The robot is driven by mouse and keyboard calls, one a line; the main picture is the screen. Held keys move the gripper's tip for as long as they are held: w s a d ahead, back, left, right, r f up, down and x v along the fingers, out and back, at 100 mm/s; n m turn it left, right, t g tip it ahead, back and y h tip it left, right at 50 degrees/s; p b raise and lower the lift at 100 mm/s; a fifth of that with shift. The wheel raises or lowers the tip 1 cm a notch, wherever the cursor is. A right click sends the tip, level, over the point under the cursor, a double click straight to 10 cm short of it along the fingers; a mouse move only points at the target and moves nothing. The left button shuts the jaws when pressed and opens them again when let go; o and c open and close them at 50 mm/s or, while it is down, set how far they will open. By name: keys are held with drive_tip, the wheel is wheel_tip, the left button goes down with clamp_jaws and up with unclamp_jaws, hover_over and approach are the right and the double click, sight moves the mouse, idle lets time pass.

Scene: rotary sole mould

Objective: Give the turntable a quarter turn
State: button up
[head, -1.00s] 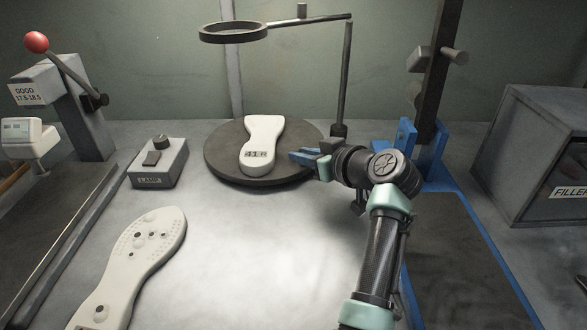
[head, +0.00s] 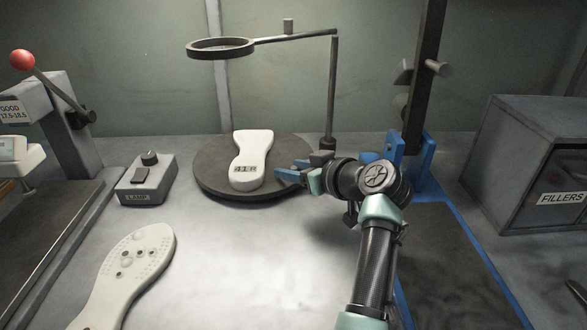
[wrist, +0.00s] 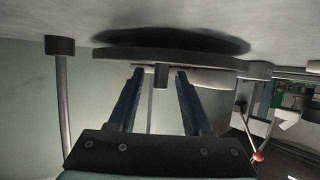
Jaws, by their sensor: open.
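The turntable (head: 212,178) is a round dark disc on the grey bench. A white sole (head: 252,155) with a small number display lies on it. My gripper (head: 283,173) is open at the disc's right edge, its blue fingers pointing left. In the wrist view, which looks upside down, the turntable's edge (wrist: 120,54) runs across just beyond my fingertips (wrist: 160,73). A small dark block (wrist: 161,76) at the rim shows between the fingers, with a gap on both sides. I cannot tell whether the fingers touch the disc. Part of the sole shows behind one finger.
A ring on a stand (head: 332,95) rises behind the turntable, close to my gripper. A lamp switch box (head: 148,180) stands left. A loose pale sole (head: 128,268) lies front left. A grey fillers box (head: 530,165) stands right. The front middle bench is clear.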

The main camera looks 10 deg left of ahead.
drive_tip(key=p+v, duration=0.6)
drive_tip(key=v, duration=0.7)
